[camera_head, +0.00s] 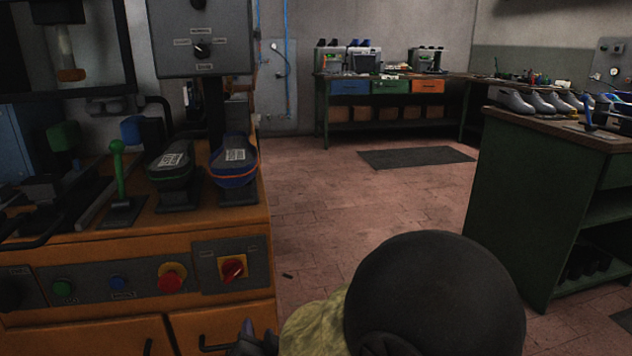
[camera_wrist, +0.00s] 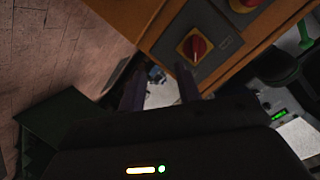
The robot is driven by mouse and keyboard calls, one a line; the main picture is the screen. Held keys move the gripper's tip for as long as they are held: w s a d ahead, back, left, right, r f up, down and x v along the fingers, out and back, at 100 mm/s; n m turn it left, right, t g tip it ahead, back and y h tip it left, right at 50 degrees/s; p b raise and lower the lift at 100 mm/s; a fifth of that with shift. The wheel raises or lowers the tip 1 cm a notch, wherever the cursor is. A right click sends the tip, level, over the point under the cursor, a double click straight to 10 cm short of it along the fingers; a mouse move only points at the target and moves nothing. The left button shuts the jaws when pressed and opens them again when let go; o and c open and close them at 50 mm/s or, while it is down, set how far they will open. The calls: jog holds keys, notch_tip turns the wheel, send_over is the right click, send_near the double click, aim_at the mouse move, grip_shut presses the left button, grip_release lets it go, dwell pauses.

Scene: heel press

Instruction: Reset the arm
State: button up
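My gripper shows at the bottom edge of the head view (camera_head: 250,340), in front of the orange machine cabinet (camera_head: 120,240). In the wrist view its two dark fingers (camera_wrist: 160,82) stand apart with nothing seen between them. My arm's dark round joint covers the lower middle of the head view.
The machine carries a green-handled lever (camera_head: 118,170) and two shoe forms (camera_head: 172,165) (camera_head: 234,165), with a control box (camera_head: 200,40) above. A green bench (camera_head: 540,190) with shoes on top stands at right. Open tiled floor (camera_head: 360,205) lies between, with a dark mat (camera_head: 415,158) further back.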

jog(key=d+f+n+g+h+p, duration=0.25)
jog(key=d+g, duration=0.35)
jog(key=d, duration=0.8)
jog(key=s+d+n+g+h+p, duration=0.2)
jog(key=s+d+g, duration=0.5)
jog(key=d, duration=0.6)
notch_tip(320, 180, up, 37)
jog(key=t+p, duration=0.1)
jog(key=p, duration=3.6)
jog(key=shift+s+a, duration=0.3)
jog(key=shift+a, duration=0.05)
jog(key=shift+y, duration=0.25)
jog(key=shift+w, duration=0.1)
